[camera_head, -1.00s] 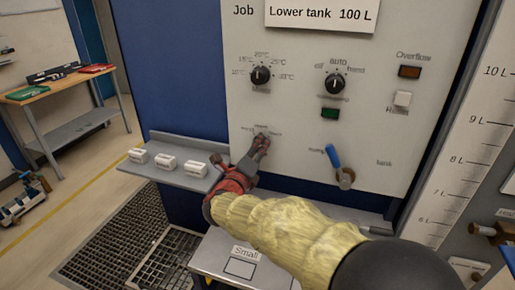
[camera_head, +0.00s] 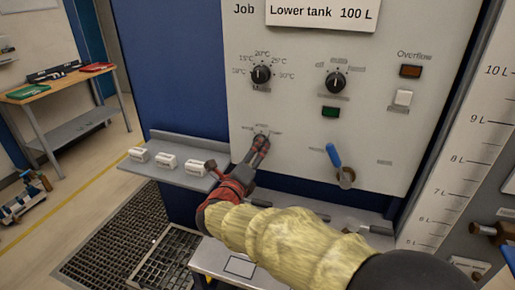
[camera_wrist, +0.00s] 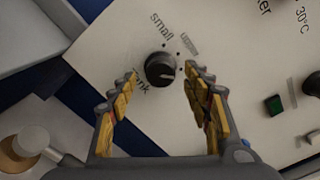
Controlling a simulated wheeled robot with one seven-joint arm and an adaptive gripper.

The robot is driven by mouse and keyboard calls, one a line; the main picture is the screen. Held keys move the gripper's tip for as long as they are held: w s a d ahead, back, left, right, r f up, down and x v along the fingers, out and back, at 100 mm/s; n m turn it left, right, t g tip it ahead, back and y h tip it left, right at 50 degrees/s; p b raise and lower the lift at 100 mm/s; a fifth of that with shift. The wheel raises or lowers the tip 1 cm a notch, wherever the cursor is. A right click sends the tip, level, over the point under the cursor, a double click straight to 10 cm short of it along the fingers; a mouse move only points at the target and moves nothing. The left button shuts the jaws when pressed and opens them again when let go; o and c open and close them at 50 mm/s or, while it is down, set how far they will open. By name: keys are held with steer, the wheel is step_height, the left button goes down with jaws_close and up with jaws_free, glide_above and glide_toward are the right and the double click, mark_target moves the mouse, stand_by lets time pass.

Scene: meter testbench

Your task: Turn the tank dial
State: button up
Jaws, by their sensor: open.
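The tank dial (camera_wrist: 160,66) is a round black knob with a pale pointer mark on the white panel, in the wrist view. Printed words stand around it; "small" reads clearly at its upper left, and a partly covered word ending in "nk" is at the lower left. My gripper (camera_wrist: 161,74) is open, with its yellow-padded fingers on either side of the dial in the picture. I cannot tell whether the fingertips touch it. In the head view my gripper (camera_head: 259,149) is at the lower left of the panel and hides most of the dial.
Two other black knobs, a temperature dial (camera_head: 261,75) and a mode dial (camera_head: 335,82), sit higher on the panel. A blue-handled valve (camera_head: 335,157) sticks out to the right of my gripper. A grey shelf (camera_head: 150,169) with white blocks juts out at the left.

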steer(key=v, duration=0.8)
steer(key=shift+s, duration=0.35)
steer(key=shift+a, duration=0.2)
step_height(320, 180, up, 8)
steer(key=w+n+y+p, duration=0.2)
steer(key=n+y, duration=0.5)
steer(key=n, duration=0.3)
steer(key=s+d+r+n+g+y+p, duration=0.1)
steer(key=s+d+n+g+y+p, duration=0.1)
steer(key=s+n+y, duration=0.35)
steer(key=s+d+f+n+g+h+p, duration=0.1)
steer(key=s+d+f+n+g+h, duration=0.1)
steer(key=s, duration=0.6)
steer(key=s+d+f+n+g+h+p, duration=0.1)
steer(key=s+d+f+n+g, duration=0.3)
steer(key=s+d+n, duration=0.3)
steer(key=s+d+f+n+g+h+p, duration=0.1)
steer(key=s+d+n, duration=0.4)
steer(key=s, duration=0.6)
step_height(320, 180, down, 3)
steer(key=d+g+h, duration=0.1)
steer(key=d+g, duration=0.1)
steer(key=shift+d+r+h, duration=0.2)
steer(key=shift+d+h, duration=0.1)
steer(key=shift+h, duration=0.05)
steer(key=shift+w, duration=0.1)
steer(key=shift+c, duration=0.2)
